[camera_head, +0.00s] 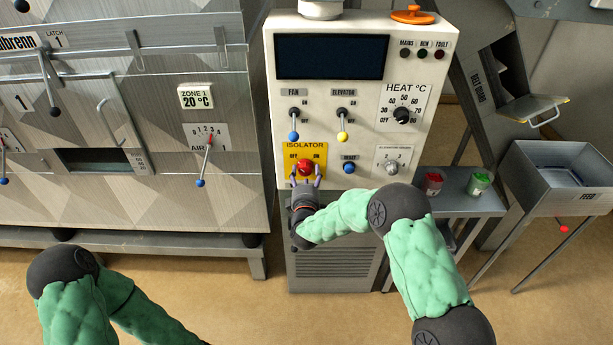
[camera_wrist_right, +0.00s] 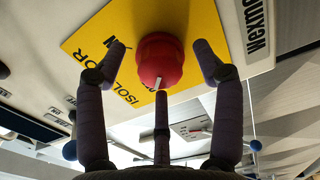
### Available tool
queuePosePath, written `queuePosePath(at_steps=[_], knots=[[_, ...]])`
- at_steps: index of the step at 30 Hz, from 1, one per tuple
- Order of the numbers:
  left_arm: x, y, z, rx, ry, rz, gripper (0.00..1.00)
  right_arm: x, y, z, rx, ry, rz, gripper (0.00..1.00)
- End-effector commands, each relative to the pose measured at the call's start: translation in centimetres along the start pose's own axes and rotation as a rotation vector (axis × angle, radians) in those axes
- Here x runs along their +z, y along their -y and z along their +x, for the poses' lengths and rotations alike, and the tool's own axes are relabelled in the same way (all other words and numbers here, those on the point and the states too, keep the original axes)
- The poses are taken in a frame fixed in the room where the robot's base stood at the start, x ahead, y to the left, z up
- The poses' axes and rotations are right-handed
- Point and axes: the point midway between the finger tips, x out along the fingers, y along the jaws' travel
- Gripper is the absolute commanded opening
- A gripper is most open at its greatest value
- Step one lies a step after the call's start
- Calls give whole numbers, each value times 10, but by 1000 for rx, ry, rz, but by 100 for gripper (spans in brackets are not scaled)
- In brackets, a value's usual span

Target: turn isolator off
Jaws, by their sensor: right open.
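The isolator is a red knob (camera_head: 304,167) on a yellow plate (camera_head: 291,151) marked OFF at left and ON at right, low on the control cabinet's front. My right gripper (camera_head: 305,180) is open just below and in front of the knob. In the right wrist view the red knob (camera_wrist_right: 160,60) sits between the spread fingers of the gripper (camera_wrist_right: 160,65), with gaps showing at its sides. A small white mark shows on the knob; I cannot tell which label it points to. My left arm is at the lower left; its gripper is out of view.
Above the isolator are the fan lever (camera_head: 293,123) and elevator lever (camera_head: 342,124). A blue reset button (camera_head: 348,167) and a grey dial (camera_head: 391,167) are to its right. The dryer (camera_head: 120,190) stands left; a side table (camera_head: 468,205) stands right.

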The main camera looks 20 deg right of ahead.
Motion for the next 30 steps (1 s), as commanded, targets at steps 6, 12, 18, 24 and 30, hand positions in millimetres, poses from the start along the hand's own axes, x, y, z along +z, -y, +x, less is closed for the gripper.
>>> queuePosePath(at_steps=[6,12,18,24,30], knots=[[0,0,0,0,0,0,40,0,0,-28,-2,-2,-1,68],[0,0,0,0,0,0,40,0,0,-68,-2,-2,0,68],[0,0,0,0,0,0,40,1,1,-101,-3,0,-1,68],[0,0,0,0,0,0,40,2,1,-117,-3,2,-1,68],[0,0,0,0,0,0,40,2,2,-119,-3,2,-1,68]])
